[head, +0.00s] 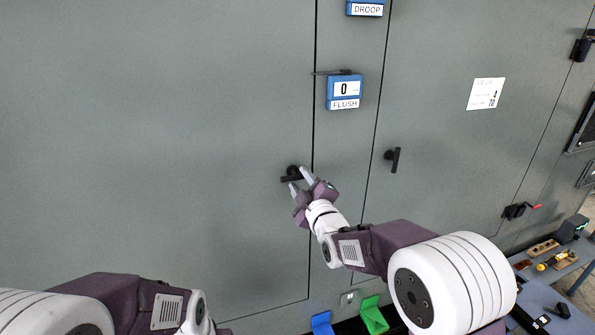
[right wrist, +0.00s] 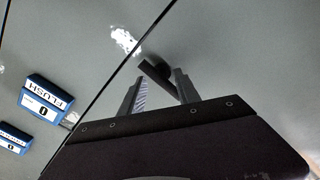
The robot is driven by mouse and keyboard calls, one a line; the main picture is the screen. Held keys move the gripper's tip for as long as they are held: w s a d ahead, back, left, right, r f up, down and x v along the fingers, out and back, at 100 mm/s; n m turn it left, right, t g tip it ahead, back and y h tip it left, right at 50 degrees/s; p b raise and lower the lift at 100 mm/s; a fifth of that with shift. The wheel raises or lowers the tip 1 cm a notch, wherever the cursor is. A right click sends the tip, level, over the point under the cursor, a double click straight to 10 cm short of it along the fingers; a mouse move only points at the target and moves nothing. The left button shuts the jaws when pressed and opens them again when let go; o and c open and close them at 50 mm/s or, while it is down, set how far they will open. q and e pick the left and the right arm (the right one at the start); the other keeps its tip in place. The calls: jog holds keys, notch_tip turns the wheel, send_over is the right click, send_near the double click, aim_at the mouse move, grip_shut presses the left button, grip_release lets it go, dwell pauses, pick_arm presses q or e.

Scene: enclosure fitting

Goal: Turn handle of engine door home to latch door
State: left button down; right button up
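A black lever handle (head: 291,177) sits on the large grey door (head: 180,130) at left, close to its right edge. Its bar lies roughly level in the head view. The dark seam beside it is thin, and the door looks about flush with its neighbour. My right gripper (head: 299,180) is open at the handle. In the right wrist view the handle bar (right wrist: 157,80) shows slanting between the two separated fingers (right wrist: 158,90); I cannot tell whether either finger touches it. Of my left arm only links show at the bottom left; its gripper is out of frame.
A second black handle (head: 392,160) hangs upright on the panel to the right. A blue FLUSH gauge (head: 345,92) is above my right gripper. A workbench (head: 555,295) with small items stands at the lower right. Blue and green bins (head: 374,316) are below.

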aim_at(297, 179)
jog(key=x, duration=0.3)
jog(key=shift+a+p, duration=0.35)
jog(key=shift+p, duration=0.05)
jog(key=shift+s+d, duration=0.1)
jog(key=shift+d, duration=0.1)
jog(key=shift+c, duration=0.7)
jog(key=shift+a, duration=0.1)
grip_shut()
